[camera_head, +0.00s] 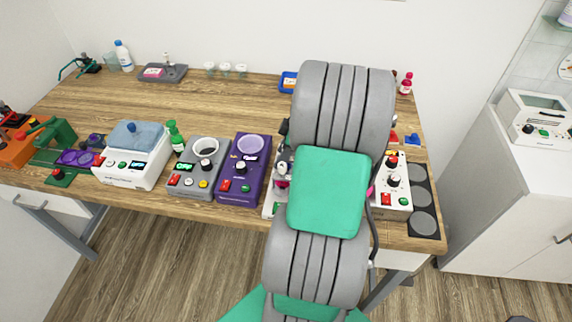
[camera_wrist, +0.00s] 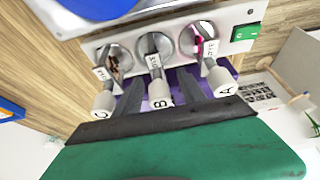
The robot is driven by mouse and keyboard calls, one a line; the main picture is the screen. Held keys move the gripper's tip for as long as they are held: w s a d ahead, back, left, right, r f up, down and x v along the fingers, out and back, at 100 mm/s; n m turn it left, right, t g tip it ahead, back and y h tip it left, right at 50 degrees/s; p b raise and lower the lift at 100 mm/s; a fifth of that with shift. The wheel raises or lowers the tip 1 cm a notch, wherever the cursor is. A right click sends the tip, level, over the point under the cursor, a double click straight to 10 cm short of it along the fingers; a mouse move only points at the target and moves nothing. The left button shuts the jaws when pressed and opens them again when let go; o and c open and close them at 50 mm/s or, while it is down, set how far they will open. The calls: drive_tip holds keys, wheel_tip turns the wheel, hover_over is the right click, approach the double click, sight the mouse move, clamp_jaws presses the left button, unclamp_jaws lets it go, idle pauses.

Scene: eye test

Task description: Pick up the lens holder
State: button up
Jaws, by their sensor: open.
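In the wrist view, several lens holders stand in a row at a white panel (camera_wrist: 262,14). Each has a round glassy end, a tag and a pale lettered handle: holder C (camera_wrist: 103,103) at left, holder B (camera_wrist: 159,93) in the middle, holder A (camera_wrist: 222,82) at right. My gripper (camera_wrist: 160,77) is open, its two dark fingers on either side of holder B. I cannot tell whether they touch it. The task does not say which holder is meant. In the head view my arm hides the gripper and most of this spot.
In the head view, the wooden table (camera_head: 215,100) carries a purple device (camera_head: 243,185), a grey device (camera_head: 190,182) and a white device (camera_head: 125,175) left of my arm. A white control box (camera_head: 391,203) and dark round pads (camera_head: 424,223) lie right. The back-left tabletop is mostly clear.

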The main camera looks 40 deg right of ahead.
drive_tip(key=shift+c, duration=0.5)
clamp_jaws()
idle(0.8)
